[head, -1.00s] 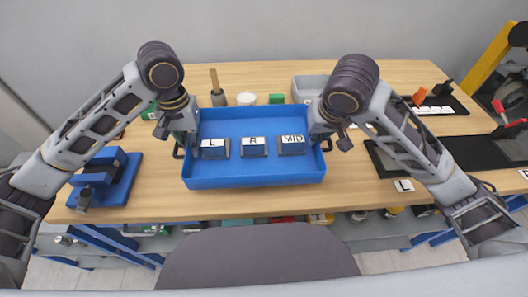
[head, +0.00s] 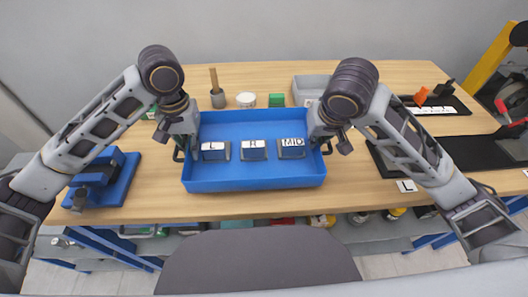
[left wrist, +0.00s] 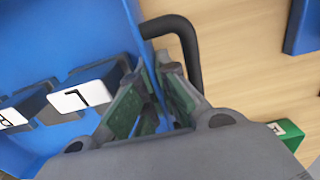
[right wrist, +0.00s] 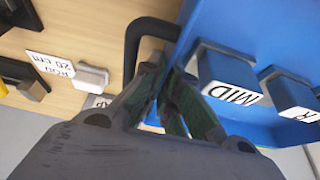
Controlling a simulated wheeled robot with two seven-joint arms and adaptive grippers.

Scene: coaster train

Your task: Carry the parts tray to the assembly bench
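My left gripper (left wrist: 152,75) is at the tray's left wall, beside a black bent handle (left wrist: 188,55). My right gripper (right wrist: 166,68) is at the right wall beside the other black handle (right wrist: 133,55). In both wrist views the fingers straddle the tray's edge, and part of each handle is hidden behind a finger. I cannot tell whether the fingers press on the wall or handle.
A blue fixture (head: 103,182) stands left of the tray. A mallet (head: 216,88), a white round item (head: 245,99), a green block (head: 276,100) and a grey bin (head: 309,87) are behind it. A black mat (head: 480,152) lies to the right. The table's front edge is close.

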